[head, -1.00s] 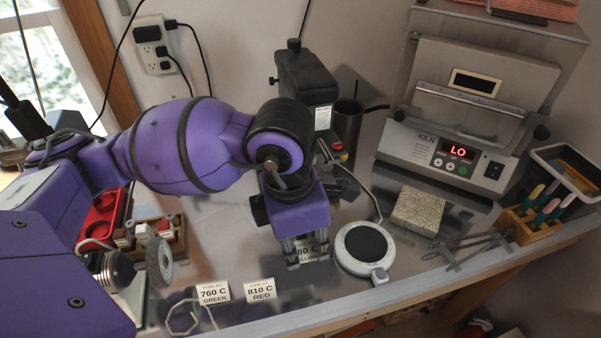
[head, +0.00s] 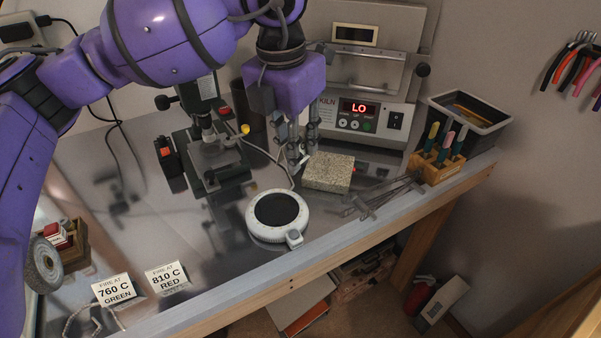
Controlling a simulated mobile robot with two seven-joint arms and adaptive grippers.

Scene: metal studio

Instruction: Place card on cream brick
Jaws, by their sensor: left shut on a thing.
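My left gripper (head: 297,155) is shut on a card (head: 302,163). Only a thin pale edge of the card shows between the fingers, and its print cannot be read now. The cream brick (head: 330,173) is a speckled block lying flat on the metal bench in front of the kiln. The gripper is just left of the brick's back left corner, close to it. Whether the card touches the brick cannot be told. My right gripper is not in view.
Two cards, 760 C green (head: 114,289) and 810 C red (head: 167,278), stand at the front left. A round white turntable (head: 278,214) is left of the brick. The kiln (head: 362,115) stands behind, metal tongs (head: 380,197) lie to the right, and a tool block (head: 436,166) is beyond.

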